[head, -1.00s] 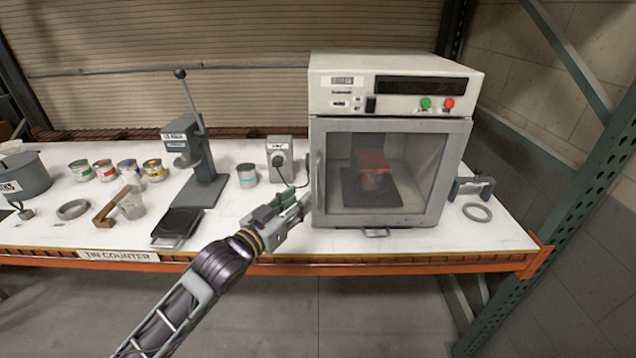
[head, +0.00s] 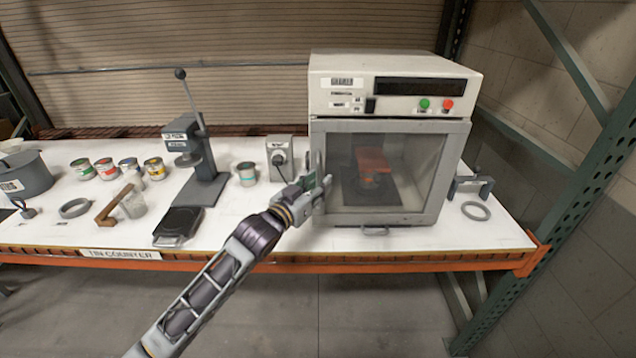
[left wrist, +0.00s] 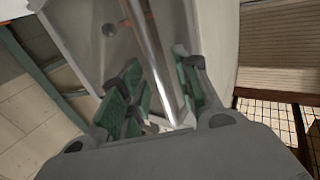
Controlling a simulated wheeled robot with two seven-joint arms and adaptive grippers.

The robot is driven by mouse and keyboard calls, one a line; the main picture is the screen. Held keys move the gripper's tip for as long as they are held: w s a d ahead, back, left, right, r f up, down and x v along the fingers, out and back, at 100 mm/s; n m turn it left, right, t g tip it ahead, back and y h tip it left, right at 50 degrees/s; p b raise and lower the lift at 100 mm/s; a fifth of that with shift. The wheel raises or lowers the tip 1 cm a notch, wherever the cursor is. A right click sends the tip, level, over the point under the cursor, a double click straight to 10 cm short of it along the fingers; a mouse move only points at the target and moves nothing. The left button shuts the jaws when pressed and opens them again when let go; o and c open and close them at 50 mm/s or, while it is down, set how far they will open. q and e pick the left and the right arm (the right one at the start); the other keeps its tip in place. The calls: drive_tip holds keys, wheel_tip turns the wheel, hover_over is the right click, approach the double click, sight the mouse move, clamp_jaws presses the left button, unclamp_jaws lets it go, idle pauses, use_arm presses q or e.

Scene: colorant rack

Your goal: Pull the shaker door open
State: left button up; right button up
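The shaker (head: 395,90) is a white and grey cabinet on the counter's right half. Its windowed door (head: 436,185) looks shut. A vertical bar handle (head: 319,160) runs along the door's left edge. My left gripper (head: 326,186) is at this handle's lower part and hides some of it. In the left wrist view the handle (left wrist: 160,58) passes between the green-padded fingers (left wrist: 163,98). The fingers are apart, with the bar nearer the right one and a gap at the left one. My right gripper is not in view.
Left of the shaker on the white counter (head: 262,225) stand a grey switch box (head: 280,158), a tin (head: 247,174) and a lever press (head: 190,150). Open floor lies in front of the orange beam (head: 420,264).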

use_arm(q)
drive_tip(key=shift+w+d, duration=0.15)
clamp_jaws()
idle(0.4)
